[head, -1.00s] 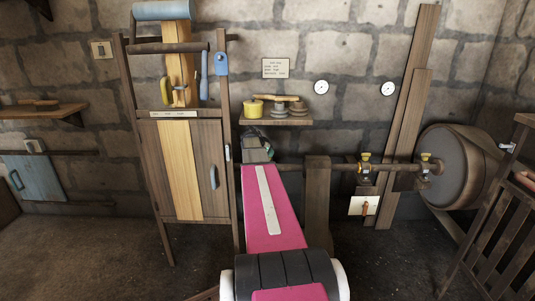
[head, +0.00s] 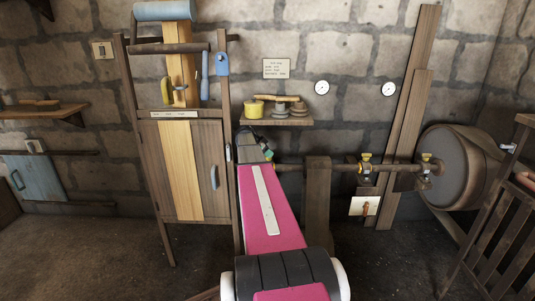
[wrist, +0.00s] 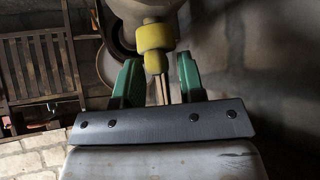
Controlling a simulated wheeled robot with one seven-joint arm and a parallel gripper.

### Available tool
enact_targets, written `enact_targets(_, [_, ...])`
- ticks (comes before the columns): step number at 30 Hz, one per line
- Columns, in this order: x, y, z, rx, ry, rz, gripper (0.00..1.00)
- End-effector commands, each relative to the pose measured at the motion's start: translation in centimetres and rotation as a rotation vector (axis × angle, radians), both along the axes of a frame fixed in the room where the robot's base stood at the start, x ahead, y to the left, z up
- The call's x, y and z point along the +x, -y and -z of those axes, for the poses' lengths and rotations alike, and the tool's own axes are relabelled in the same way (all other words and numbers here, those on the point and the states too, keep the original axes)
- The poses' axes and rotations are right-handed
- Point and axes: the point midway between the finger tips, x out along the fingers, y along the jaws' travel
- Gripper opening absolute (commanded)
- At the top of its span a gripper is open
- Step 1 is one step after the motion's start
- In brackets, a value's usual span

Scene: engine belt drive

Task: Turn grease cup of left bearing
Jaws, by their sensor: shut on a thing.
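The left bearing's yellow grease cup (wrist: 155,38) shows in the wrist view as a wide round cap with a narrower part below. Its narrow part lies between the green fingertips of my gripper (wrist: 157,66). My gripper is shut on the cup, though the exact contact is hard to see. In the head view my gripper (head: 266,150) is at the left end of the shaft (head: 335,166), with a bit of yellow beside it. My arm hides most of the left bearing there.
Two more bearings with yellow cups, a middle one (head: 365,160) and a right one (head: 427,160), sit along the shaft near a large drum (head: 462,165). A small shelf (head: 276,121) with pots is above my gripper. A wooden cabinet (head: 190,170) stands close on the left.

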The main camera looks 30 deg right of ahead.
Motion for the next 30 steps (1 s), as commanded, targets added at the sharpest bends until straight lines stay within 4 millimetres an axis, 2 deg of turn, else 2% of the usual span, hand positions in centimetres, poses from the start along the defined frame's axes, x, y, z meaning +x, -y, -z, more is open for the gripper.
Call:
enact_targets(8, [0.02, -0.04, 0.03, 0.002, 0.001, -0.001, 0.13])
enact_targets(9, [0.02, -0.04, 0.03, 0.002, 0.001, -0.001, 0.43])
enact_targets(20, [-0.11, -0.05, 0.03, 0.001, -0.001, -0.021, 0.43])
enact_targets(25, [-0.45, -0.13, 0.01, 0.002, 0.001, -0.131, 0.43])
enact_targets(30, [-0.62, -0.15, 0.0, 0.001, 0.001, -0.321, 0.43])
